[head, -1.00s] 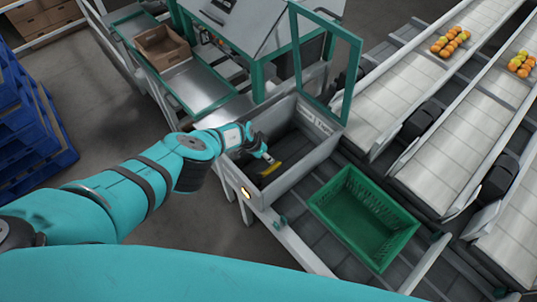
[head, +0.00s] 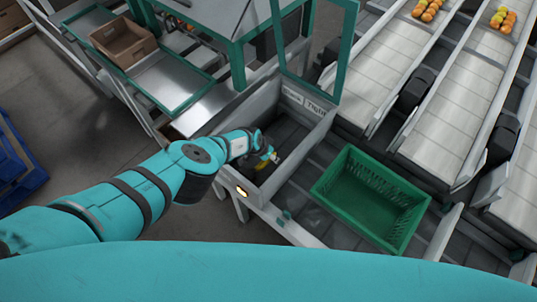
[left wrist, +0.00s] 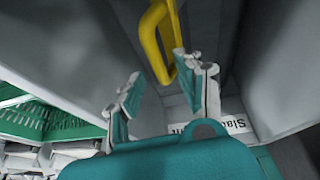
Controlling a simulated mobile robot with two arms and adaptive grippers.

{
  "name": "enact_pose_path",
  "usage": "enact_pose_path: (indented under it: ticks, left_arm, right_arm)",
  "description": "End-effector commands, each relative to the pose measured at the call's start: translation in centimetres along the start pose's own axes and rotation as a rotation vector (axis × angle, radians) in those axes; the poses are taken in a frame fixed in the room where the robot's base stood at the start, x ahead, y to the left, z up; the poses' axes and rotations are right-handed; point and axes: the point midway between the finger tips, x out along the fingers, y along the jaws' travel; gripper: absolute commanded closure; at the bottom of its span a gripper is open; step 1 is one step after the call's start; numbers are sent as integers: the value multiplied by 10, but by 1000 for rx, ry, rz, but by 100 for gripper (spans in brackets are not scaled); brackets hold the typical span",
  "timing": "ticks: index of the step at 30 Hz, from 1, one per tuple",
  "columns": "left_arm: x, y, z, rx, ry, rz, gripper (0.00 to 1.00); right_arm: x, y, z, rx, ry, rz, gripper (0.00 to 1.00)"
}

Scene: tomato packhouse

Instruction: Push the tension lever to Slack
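My left gripper (head: 270,156) reaches into the housing from the left. In the left wrist view its two fingers (left wrist: 158,84) are apart, with the handle just beyond them, overlapping the right fingertip; I cannot tell whether they touch. The Slack label (head: 292,98) is left of the Tight label (head: 317,105) on the housing's far wall. The lever's base is hidden. My right gripper is not in view.
A green crate (head: 345,158) stands right of the housing. A teal frame (head: 337,75) rises behind it. Conveyor lanes (head: 447,125) with tomatoes lie at right. A brown carton (head: 104,46) sits at upper left.

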Motion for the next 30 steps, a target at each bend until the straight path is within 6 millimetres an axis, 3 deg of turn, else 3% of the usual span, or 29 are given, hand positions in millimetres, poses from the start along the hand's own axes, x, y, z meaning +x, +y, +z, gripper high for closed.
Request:
enact_pose_path:
  ticks: [1,9,23,30]
  left_arm:
    - [0,0,0,0,0,0,64]
    - [0,-1,0,0,0,0,99]
    - [0,-2,0,-2,-1,2,100]
    - [-1,-13,2,-33,-8,56,100]
  right_arm:
    - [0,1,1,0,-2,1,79]
    - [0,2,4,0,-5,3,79]
    - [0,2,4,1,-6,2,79]
    - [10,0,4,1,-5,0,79]
